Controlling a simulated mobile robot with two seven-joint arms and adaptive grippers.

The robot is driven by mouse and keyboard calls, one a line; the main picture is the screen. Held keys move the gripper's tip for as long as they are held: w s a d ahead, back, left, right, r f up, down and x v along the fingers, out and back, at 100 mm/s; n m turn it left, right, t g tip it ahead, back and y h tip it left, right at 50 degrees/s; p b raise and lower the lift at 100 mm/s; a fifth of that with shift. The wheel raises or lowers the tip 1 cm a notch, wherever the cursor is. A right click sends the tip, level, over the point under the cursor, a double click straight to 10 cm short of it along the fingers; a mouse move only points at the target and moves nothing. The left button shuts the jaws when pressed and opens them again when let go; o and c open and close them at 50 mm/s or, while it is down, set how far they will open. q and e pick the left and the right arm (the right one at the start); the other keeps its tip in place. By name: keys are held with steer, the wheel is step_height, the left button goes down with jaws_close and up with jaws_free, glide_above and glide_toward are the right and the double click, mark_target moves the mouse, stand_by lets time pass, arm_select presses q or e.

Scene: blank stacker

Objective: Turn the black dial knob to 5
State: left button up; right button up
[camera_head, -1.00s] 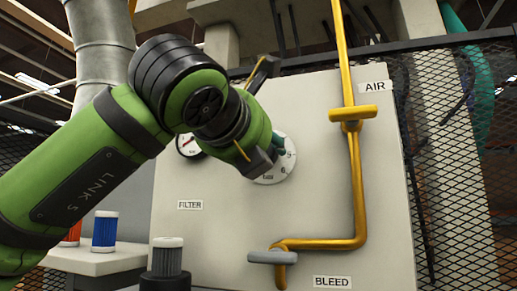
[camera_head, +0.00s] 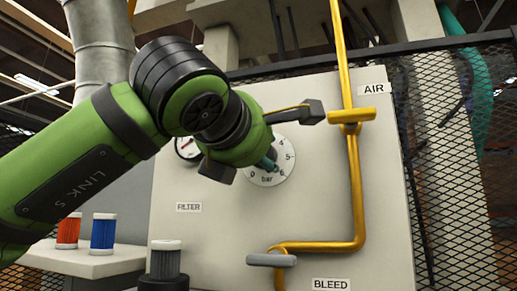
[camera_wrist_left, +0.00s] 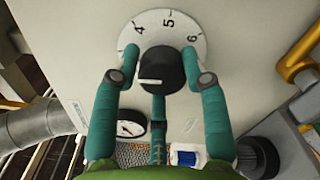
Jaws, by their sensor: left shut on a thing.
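The black dial knob (camera_wrist_left: 162,72) sits at the centre of a white round dial (camera_wrist_left: 172,20) on a pale panel. In the left wrist view, numbers 4, 5 and 6 show from left to right. The knob's white mark points left, below the 4. My left gripper (camera_wrist_left: 161,55) is shut on the knob, one teal finger on each side. In the head view, the dial (camera_head: 286,163) shows 4, 5, 6 and 0 with "bar". There my left gripper (camera_head: 270,159) and wrist cover part of the dial and hide the knob. My right gripper is not in view.
A yellow pipe (camera_head: 355,190) with a yellow AIR handle (camera_head: 352,115) and a grey BLEED handle (camera_head: 272,259) runs right of the dial. A small gauge (camera_head: 187,147) is left of it.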

arm_select(q)
steer(key=m+p, duration=0.1)
steer(key=m, duration=0.9)
steer(key=shift+r+p, duration=0.15)
steer(key=shift+p, duration=0.15)
steer(key=m+p, duration=0.1)
steer(key=m, duration=0.2)
steer(key=shift+m, duration=0.4)
steer(key=m, duration=0.3)
steer(key=shift+f+p, duration=0.3)
steer(key=shift+p, duration=0.1)
steer(key=shift+c, duration=0.2)
steer(key=shift+f+m, duration=0.1)
steer(key=shift+m, duration=0.7)
steer(key=shift+w, duration=0.1)
steer(key=shift+d+f, duration=0.15)
steer(key=shift+f, duration=0.1)
steer(key=o, duration=1.1)
steer(key=shift+o, duration=0.2)
steer(key=shift+w+r, duration=0.1)
steer(key=shift+w, duration=0.05)
